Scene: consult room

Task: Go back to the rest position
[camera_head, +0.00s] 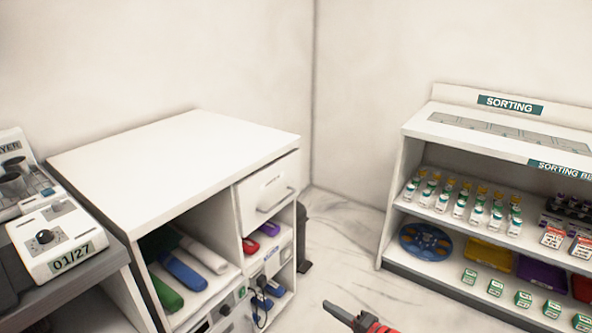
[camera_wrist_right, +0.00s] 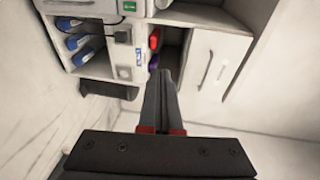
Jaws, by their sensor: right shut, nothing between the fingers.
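My right gripper (camera_head: 352,318) shows at the bottom edge of the head view, a dark finger with red parts, above the pale floor. It also shows in the right wrist view (camera_wrist_right: 166,78), where its fingers lie together, shut and empty. It points towards the white cabinet, apart from it as far as I can tell. My left gripper is not in either view.
A white cabinet (camera_head: 175,160) with a drawer (camera_head: 268,192) and open shelves of rolled items stands left of centre. A shelf unit marked SORTING (camera_head: 510,104) with rows of vials stands at right. A device (camera_head: 55,240) sits far left. Marble floor (camera_head: 345,240) lies between.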

